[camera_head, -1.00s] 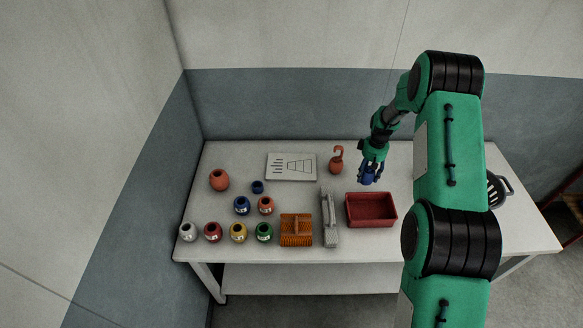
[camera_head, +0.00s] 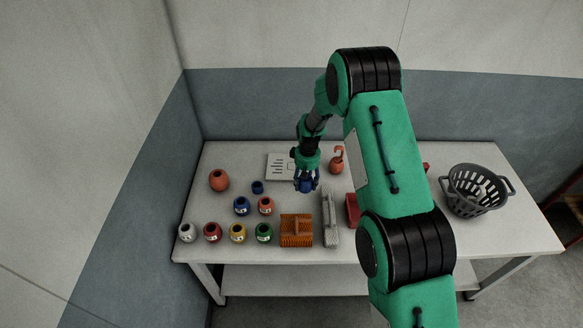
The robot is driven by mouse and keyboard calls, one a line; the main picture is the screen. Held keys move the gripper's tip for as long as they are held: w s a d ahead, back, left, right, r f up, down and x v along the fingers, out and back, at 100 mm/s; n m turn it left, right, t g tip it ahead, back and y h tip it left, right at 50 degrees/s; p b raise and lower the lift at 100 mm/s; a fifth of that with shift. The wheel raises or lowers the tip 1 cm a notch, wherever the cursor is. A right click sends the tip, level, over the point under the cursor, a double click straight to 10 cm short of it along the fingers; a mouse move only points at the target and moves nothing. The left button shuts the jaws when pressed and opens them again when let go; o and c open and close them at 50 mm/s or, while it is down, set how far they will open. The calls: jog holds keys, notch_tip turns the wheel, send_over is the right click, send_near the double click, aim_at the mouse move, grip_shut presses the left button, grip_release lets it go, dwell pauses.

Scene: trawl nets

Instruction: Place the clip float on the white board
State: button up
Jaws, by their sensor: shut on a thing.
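My gripper (camera_head: 306,186) is shut on a small dark blue thing (camera_head: 306,185). It looks like a float, but the fingers hide most of it. The gripper hangs in front of the white board (camera_head: 274,175), near its right part in the picture. The board lies flat at the back of the table, with dark printed marks. My arm covers its right side. An orange-red float with a hooked top (camera_head: 337,164) stands just right of the gripper. I cannot tell for sure which of these is the clip float.
An orange brush-like block (camera_head: 296,231) and a grey tool (camera_head: 330,218) lie in front. My arm partly hides a red tray (camera_head: 352,211). A grey basket (camera_head: 475,193) stands right.

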jog(key=shift+w, duration=0.15)
send_near(292, 167)
jog(key=s+d, duration=0.1)
jog(key=s+d+f, duration=0.1)
jog(key=shift+s+d+p, duration=0.2)
jog(key=shift+d+p, duration=0.1)
jog(key=shift+p, duration=0.05)
dwell(0.5)
jog(key=shift+f, duration=1.75)
jog(key=shift+f, duration=0.1)
jog(key=o, duration=0.7)
jog(key=shift+f, duration=0.1)
jog(key=o, duration=0.5)
jog(key=shift+c, duration=0.2)
jog(key=shift+r, duration=0.25)
